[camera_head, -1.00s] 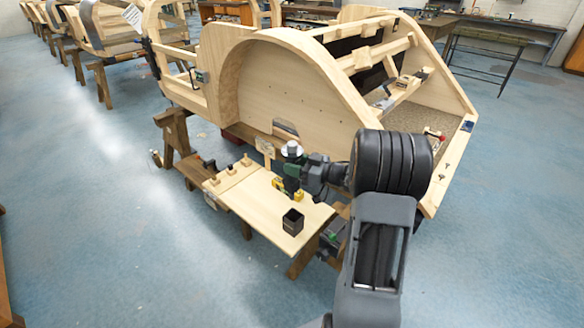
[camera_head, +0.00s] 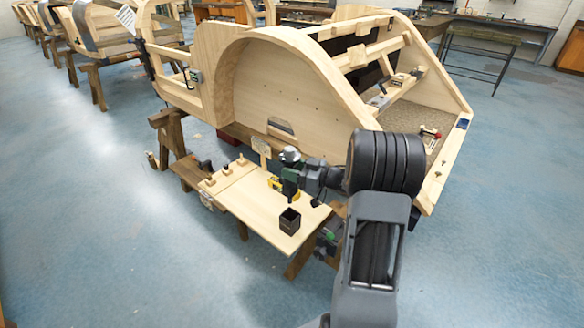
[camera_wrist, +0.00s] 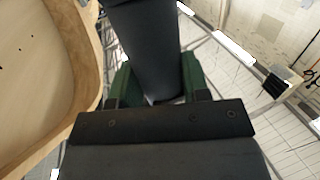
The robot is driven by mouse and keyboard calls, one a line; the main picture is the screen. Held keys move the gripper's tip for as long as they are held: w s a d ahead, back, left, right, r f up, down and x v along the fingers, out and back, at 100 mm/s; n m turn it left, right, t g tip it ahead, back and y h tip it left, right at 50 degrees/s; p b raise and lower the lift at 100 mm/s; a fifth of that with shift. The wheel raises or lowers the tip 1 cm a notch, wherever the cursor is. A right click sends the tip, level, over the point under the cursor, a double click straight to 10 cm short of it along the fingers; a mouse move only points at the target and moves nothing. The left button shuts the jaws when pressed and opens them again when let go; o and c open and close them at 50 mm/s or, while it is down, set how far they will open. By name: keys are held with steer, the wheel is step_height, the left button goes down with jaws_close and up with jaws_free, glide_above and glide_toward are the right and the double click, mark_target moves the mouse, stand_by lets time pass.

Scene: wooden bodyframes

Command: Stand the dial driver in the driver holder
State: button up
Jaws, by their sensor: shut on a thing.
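My gripper (camera_head: 290,178) has green jaws and is over the wooden work board. It is shut on a dark, thick, round-bodied tool, which I take to be the dial driver (camera_wrist: 147,45); it rises between the green jaws in the wrist view. In the head view a grey rounded top (camera_head: 290,155) shows just above the jaws. The tool's lower end is hidden or too small to tell. A black, square, open-topped cup, the driver holder (camera_head: 289,221), stands on the board, apart from the gripper and nearer the front edge.
A large wooden bodyframe (camera_head: 290,90) rises close behind. Open blue floor (camera_head: 120,240) lies to the left.

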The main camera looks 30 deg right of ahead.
steer(key=shift+f+b, duration=4.1)
steer(key=shift+f, duration=2.4)
steer(key=shift+f+b, duration=0.35)
steer(key=shift+f, duration=0.3)
steer(key=o, duration=1.1)
steer(key=shift+f, duration=0.15)
steer(key=shift+o, duration=0.2)
steer(key=p+v, duration=0.2)
steer(key=v, duration=2.4)
steer(key=shift+d+p, duration=0.25)
steer(key=shift+p, duration=0.05)
